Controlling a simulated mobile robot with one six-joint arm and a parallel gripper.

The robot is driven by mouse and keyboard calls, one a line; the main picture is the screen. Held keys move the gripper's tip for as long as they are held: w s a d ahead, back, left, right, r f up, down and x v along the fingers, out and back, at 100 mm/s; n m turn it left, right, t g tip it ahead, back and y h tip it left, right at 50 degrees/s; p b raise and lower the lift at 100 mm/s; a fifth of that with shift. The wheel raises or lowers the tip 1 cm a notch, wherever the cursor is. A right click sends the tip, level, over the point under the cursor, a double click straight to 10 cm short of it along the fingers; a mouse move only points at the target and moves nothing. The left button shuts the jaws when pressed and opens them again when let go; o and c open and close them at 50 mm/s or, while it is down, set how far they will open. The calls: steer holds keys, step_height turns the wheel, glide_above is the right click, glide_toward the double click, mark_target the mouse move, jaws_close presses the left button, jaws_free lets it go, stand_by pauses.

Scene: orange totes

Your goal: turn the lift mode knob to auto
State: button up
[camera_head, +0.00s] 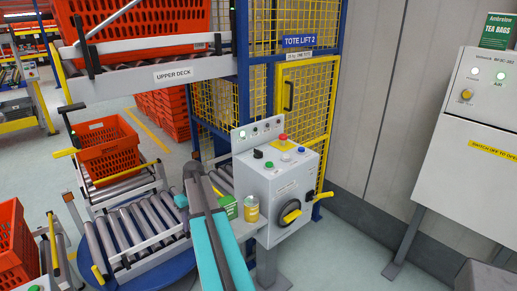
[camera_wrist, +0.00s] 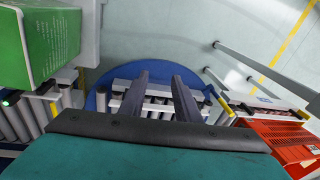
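The grey control box (camera_head: 262,190) stands right of centre in the head view, below the TOTE LIFT 2 sign. Its sloped top carries a black knob (camera_head: 258,153), a red mushroom button (camera_head: 282,141) and several coloured buttons. The black knob may be the lift mode knob; its label and setting are too small to read. A large yellow and black rotary handle (camera_head: 290,214) is on the front face. My gripper (camera_head: 193,172) is left of the box, apart from it. In the wrist view my gripper (camera_wrist: 158,85) has spread, empty fingers; the knob is not seen there.
A green box (camera_head: 227,205) and a yellow can (camera_head: 251,208) stand on a ledge left of the control box. The green box (camera_wrist: 40,40) fills the wrist view's upper left. Roller conveyors (camera_head: 130,232) lie below. A second grey panel (camera_head: 475,110) stands right.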

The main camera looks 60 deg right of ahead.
steer(key=s+d+r+t+h, duration=0.1)
steer(key=s+d+r, duration=0.1)
steer(key=d+r, duration=1)
step_height(320, 180, up, 24)
steer(key=m+t+h, duration=0.1)
steer(key=t+h, duration=0.1)
glide_above(258, 150)
steer(key=s+a, duration=0.2)
steer(key=s, duration=0.4)
steer(key=shift+w+d+f+p, duration=0.15)
steer(key=shift+w+d+p, duration=0.05)
steer(key=shift+w+p, duration=0.1)
steer(key=shift+f, duration=0.1)
steer(key=shift+p+x, duration=1.6)
steer(key=shift+x, duration=5.2)
steer(key=shift+a, duration=0.1)
